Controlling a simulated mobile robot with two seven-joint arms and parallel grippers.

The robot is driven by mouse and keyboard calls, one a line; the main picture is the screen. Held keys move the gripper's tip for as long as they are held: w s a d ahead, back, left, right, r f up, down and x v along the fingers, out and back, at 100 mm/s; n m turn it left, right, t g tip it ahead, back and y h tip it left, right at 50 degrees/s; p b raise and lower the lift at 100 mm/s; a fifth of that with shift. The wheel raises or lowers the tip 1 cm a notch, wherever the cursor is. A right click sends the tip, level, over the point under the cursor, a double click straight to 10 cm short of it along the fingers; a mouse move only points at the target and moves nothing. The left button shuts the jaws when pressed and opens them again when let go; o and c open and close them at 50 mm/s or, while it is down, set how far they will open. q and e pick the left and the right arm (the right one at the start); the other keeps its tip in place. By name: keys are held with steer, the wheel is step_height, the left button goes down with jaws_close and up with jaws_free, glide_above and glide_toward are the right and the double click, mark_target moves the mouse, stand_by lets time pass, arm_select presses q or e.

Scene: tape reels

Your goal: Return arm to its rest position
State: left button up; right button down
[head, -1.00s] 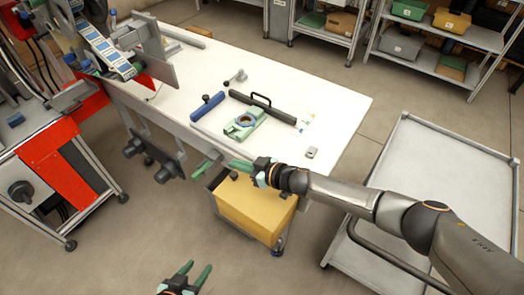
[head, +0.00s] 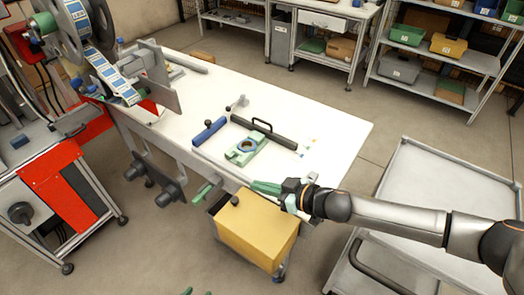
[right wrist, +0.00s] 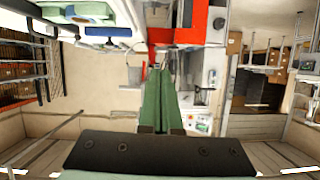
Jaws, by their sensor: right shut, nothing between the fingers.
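My right gripper (head: 266,187) has green fingers and is at the front edge of the white table, above the yellow box, its arm coming in from the right. In the right wrist view its two green fingers (right wrist: 158,100) lie together, shut with nothing between them. My left gripper (head: 196,292) shows only as green fingertips at the bottom edge of the head view; its jaw state cannot be made out.
The white table (head: 330,120) holds a green fixture with a blue ring (head: 247,146), a blue-handled bar (head: 209,131) and a black-handled bar (head: 264,133). A yellow box (head: 255,228) stands below its front edge. A grey cart (head: 445,185) is at right. The labelling machine (head: 85,40) is at left.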

steer(key=s+a+f+m+t, duration=0.1)
steer(key=s+a+m+t, duration=0.15)
steer(key=s+a, duration=0.4)
steer(key=s+d+f+m+h, duration=0.3)
steer(key=s+d+f, duration=0.4)
steer(key=d, duration=0.5)
steer(key=s+d+f+m+h, duration=0.3)
steer(key=s+d+f+h, duration=0.3)
steer(key=d, duration=0.6)
steer(key=s+f, duration=0.2)
steer(key=s, duration=0.1)
steer(key=shift+g, duration=0.35)
